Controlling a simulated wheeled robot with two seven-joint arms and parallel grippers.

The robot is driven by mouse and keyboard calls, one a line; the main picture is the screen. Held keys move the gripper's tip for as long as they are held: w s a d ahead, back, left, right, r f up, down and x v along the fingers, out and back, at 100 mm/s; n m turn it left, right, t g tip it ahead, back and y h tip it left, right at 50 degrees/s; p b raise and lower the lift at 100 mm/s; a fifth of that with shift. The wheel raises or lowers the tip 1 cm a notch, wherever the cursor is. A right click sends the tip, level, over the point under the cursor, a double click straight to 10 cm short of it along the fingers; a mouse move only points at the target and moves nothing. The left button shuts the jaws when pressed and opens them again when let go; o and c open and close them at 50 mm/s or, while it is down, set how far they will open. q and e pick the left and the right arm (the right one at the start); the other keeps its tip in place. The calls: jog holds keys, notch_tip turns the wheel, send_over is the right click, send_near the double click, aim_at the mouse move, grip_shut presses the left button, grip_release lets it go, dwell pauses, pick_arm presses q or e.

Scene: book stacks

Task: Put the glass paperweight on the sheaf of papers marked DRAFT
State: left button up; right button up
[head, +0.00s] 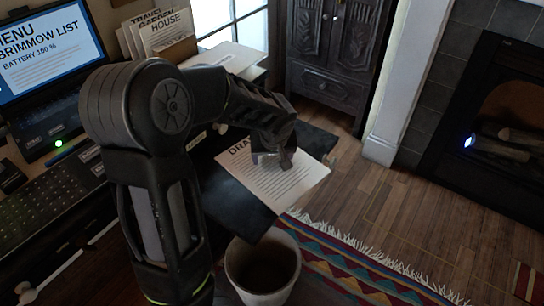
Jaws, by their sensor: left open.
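The sheaf of papers marked DRAFT (272,190) lies on a dark surface (232,188) near its right edge. The end of its printed heading is hidden by my left gripper (273,157). This gripper points down over the upper part of the sheaf with its fingers apart. I cannot tell whether the fingertips touch the paper. I cannot make out the glass paperweight; my arm and gripper may hide it. My right gripper is not in view.
A laptop (50,60) and a keyboard (40,205) are at the left. Papers headed TRAVEL, GARDEN and HOUSE (165,35) stand at the back, with white papers (232,57) beside them. A bin (240,262) stands below the desk's front edge.

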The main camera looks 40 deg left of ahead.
pick_arm(q)
jog(key=p+v, duration=0.1)
jog(key=v, duration=1.1)
jog(key=shift+p, duration=0.35)
